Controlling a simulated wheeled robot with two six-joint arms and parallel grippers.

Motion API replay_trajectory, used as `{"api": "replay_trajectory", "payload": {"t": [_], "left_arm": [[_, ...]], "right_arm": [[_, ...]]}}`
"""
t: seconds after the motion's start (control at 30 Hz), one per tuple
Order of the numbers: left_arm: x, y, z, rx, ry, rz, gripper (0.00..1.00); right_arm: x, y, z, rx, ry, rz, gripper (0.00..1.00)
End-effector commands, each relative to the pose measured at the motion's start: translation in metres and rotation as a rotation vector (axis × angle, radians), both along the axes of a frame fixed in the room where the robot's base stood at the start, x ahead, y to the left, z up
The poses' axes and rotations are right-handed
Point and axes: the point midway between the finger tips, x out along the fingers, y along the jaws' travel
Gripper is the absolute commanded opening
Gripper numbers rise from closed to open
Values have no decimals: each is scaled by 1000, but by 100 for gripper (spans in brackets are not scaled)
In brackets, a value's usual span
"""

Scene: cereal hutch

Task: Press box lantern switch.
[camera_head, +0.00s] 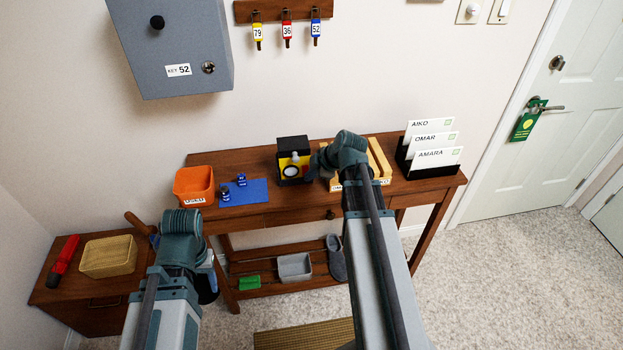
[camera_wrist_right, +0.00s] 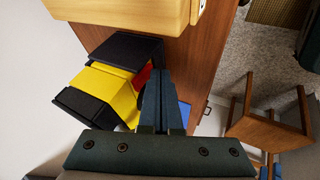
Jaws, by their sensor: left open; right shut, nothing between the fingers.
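The box lantern (camera_head: 293,146) is a black and yellow box with a round pale lens, standing on the console table. In the right wrist view the lantern (camera_wrist_right: 112,88) lies left of the fingers, with a small red patch beside the fingertips. My right gripper (camera_head: 316,163) is just right of the lantern. In its wrist view the fingers (camera_wrist_right: 160,75) are shut together and empty, close to the red patch; I cannot tell whether they touch it. My left gripper (camera_head: 209,286) is low at the left, in front of the table, largely hidden by its arm; its fingertips are not clear.
The console table (camera_head: 415,187) also holds an orange bin (camera_head: 194,183), a blue mat (camera_head: 250,193) with small dark items, a wooden tray (camera_head: 380,160) and a black letter sorter (camera_head: 432,171). A grey key cabinet (camera_head: 172,45) hangs above. A low cabinet (camera_head: 62,290) stands at left.

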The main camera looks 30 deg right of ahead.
Motion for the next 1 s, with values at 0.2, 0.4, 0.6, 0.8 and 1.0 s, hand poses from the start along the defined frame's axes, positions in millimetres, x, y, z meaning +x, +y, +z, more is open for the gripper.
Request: {"api": "replay_trajectory", "payload": {"t": [0.2, 0.4, 0.6, 0.8, 1.0], "left_arm": [[0, 0, 0, 0, 0, 0, 56], [0, 0, -2, 0, 0, 0, 56], [0, 0, -2, 0, 0, 0, 56], [0, 0, 5, 0, 0, 0, 56], [0, 0, 14, 0, 0, 0, 56]], "right_arm": [[0, 0, 0, 0, 0, 0, 0], [5, -1, -2, 0, 0, 0, 0], [4, -1, -2, 0, 0, 0, 0], [4, -1, 5, 0, 0, 0, 0], [4, -1, 14, 0, -1, 0, 0]]}}
